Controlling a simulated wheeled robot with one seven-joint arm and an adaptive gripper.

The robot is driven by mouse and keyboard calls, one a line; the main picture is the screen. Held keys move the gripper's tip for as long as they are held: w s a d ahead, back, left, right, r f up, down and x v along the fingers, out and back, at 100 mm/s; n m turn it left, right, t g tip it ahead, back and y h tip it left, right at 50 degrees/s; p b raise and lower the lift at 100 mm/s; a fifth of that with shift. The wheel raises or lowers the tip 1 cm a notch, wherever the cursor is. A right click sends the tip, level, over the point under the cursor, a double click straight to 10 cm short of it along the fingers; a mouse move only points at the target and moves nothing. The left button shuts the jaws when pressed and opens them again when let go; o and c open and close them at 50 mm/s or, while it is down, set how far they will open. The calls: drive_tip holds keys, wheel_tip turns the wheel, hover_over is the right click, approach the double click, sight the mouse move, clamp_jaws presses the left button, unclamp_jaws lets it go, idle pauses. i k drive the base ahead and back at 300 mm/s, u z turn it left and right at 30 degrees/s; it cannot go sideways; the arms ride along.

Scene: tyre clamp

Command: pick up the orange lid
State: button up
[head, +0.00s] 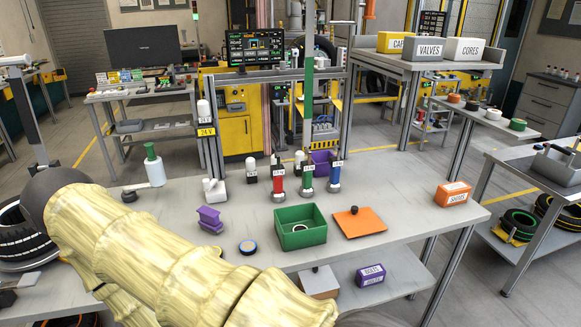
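The orange lid (349,227) is a flat square plate with a small dark knob on top. It lies flat on the grey workbench (405,195), right of the open green box (302,239). A narrow strip of bench shows between lid and box. My arm crosses the lower left of the head view, and its pale yellow links hide part of the bench there. My gripper is not visible, so I cannot see its fingers or whether it holds anything.
Behind the lid stand a red (279,179), a green (307,177) and a blue (334,174) cylinder. An orange box (453,194) sits near the right edge. Bench between it and the lid is clear.

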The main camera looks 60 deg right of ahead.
sight(357, 222)
drive_tip(key=u, duration=1.5)
drive_tip(key=k, duration=2.5)
drive_tip(key=z, duration=1.25)
